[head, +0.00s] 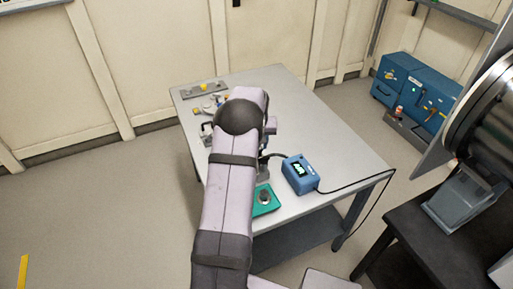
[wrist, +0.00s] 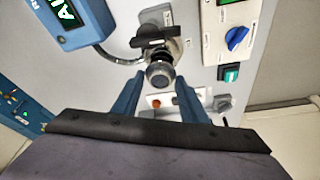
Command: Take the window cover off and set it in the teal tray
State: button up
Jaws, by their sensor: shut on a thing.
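My gripper (wrist: 160,77) is shut on a small round grey cap, the window cover (wrist: 159,75), in the wrist view. Its two blue fingers stand on either side of the cap. Just beyond is the metal detector body (wrist: 162,50) in a black clamp, with a cable joined to it. I cannot tell whether the cover still touches the body. In the head view my arm hides the gripper and cover. The teal tray (head: 275,206) lies on the table's near edge, right of my arm, with a dark round shape in its middle.
A blue meter box (head: 299,174) with a lit screen stands right of the tray on the grey table (head: 335,140); its cable runs off the right edge. A plate with a yellow knob (head: 204,87) lies at the back left. The table's right side is mostly clear.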

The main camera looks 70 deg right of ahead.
notch_tip(320, 180, up, 9)
jog(key=b, duration=0.3)
jog(key=w+a+r+n, duration=0.2)
jog(key=w+a+r, duration=0.15)
jog(key=w, duration=0.45)
jog(key=w+a+n, duration=0.1)
jog(key=w+a, duration=0.1)
jog(key=a, duration=0.4)
jog(key=s+a+f+m+g+y, duration=0.1)
jog(key=s+a+f+m, duration=0.3)
jog(key=m, duration=0.6)
jog(key=s+a+f+m+g+y+b, duration=0.1)
jog(key=s+a+f+m+g, duration=0.2)
jog(key=m, duration=0.8)
jog(key=s+a+f, duration=0.2)
jog(key=s+a, duration=0.2)
jog(key=shift+s+a, duration=0.35)
jog(key=shift+s, duration=0.05)
